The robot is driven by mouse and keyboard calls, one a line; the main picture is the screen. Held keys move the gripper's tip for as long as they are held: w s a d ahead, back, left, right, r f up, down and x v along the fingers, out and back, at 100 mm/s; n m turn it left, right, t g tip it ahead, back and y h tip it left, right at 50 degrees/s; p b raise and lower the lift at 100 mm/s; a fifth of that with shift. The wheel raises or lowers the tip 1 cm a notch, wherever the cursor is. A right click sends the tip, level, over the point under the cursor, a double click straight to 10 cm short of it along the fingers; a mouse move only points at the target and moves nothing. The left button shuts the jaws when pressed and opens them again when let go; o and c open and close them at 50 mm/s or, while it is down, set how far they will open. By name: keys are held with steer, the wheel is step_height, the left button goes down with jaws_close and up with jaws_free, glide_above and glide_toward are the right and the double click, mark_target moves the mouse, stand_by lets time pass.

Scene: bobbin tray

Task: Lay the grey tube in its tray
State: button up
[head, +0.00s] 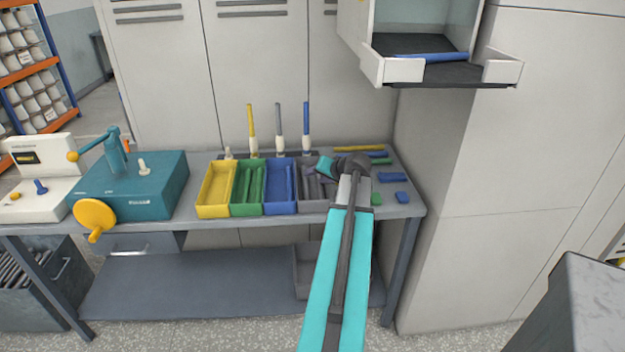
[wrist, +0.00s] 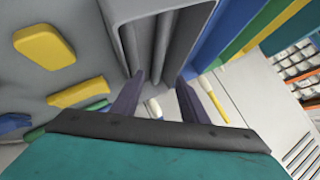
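The grey tray (head: 313,207) is the rightmost of the row of trays on the bench; in the wrist view its grey wall (wrist: 112,45) fills the upper middle. Grey tubes (wrist: 165,45) lie lengthwise side by side in it. My gripper (wrist: 160,78) is at the tray's end; its two dark fingers stand apart with a gap between them. Nothing is seen clamped between them. In the head view my arm partly hides the gripper and tray. A grey tube (head: 279,119) also stands upright in a pale holder behind the trays.
Yellow (head: 215,190), green (head: 247,190) and blue (head: 280,190) trays stand left of the grey one. Upright yellow (head: 251,120) and blue (head: 306,118) tubes stand behind. Small coloured blocks (head: 392,177) lie to the right. A teal machine (head: 145,185) stands at left.

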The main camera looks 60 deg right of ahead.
steer(key=b+v, duration=0.1)
steer(key=v, duration=0.7)
steer(key=p+v, duration=0.2)
steer(key=v, duration=0.6)
steer(key=shift+p, duration=0.4)
stand_by(0.8)
steer(key=shift+w, duration=0.1)
stand_by(0.9)
